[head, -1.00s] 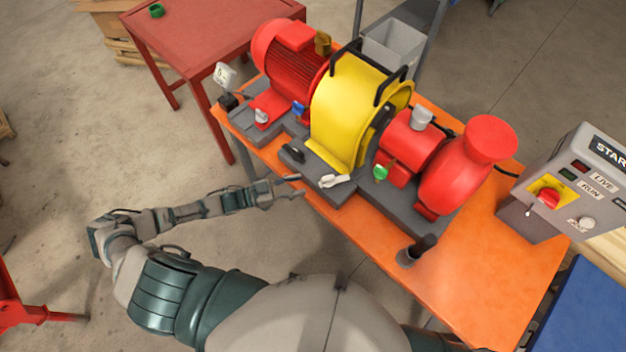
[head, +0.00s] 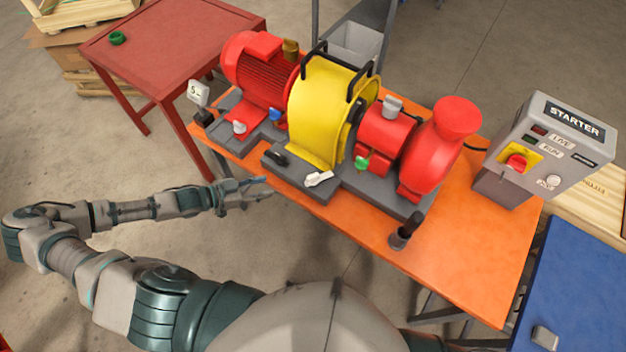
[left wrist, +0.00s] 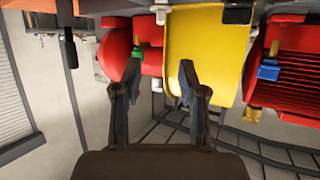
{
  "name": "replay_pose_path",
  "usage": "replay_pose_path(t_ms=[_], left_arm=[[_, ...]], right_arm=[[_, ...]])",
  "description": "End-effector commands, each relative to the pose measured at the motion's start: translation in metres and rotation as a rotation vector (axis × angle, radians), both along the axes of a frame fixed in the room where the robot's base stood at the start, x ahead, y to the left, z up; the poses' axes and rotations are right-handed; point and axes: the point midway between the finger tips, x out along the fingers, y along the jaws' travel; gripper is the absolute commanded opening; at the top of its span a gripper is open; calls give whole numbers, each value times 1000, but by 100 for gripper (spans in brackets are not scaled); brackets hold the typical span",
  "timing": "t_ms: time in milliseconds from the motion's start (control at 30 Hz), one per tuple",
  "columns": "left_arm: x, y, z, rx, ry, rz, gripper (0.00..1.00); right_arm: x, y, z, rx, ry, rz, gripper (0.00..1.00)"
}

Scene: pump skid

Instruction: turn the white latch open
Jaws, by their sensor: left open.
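The white latch (head: 318,179) lies on the grey front block of the skid, at the foot of the yellow guard (head: 322,112). Its lever points to the right and slightly up in the head view. A pale piece at the top of the left wrist view (left wrist: 160,12) looks like the same latch. My left gripper (head: 267,187) is open and empty, off the table's front edge, left of the latch and apart from it. Its two fingers are spread in the left wrist view (left wrist: 161,70). My right gripper is not in view.
A black latch (head: 276,159) sits left of the white one. Blue (head: 275,115) and green (head: 362,163) handles are close by. A dark upright handle (head: 405,232) stands at the orange table's (head: 460,260) front edge. The starter box (head: 545,145) is at right.

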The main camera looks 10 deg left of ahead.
Motion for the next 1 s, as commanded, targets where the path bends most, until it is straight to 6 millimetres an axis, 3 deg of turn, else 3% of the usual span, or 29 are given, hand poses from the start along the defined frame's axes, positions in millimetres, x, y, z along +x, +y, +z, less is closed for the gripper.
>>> replay_pose_path(t_ms=[167, 467, 800, 1000], left_arm=[[13, -18, -7, 2, 6, 0, 42], [55, -69, -31, 0, 4, 0, 42], [96, -110, -58, -1, 3, 1, 42], [104, -120, -64, 2, 3, 0, 42]], right_arm=[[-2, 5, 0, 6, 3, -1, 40], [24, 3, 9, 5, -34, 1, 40], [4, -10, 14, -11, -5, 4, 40], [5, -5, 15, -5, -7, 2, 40]])
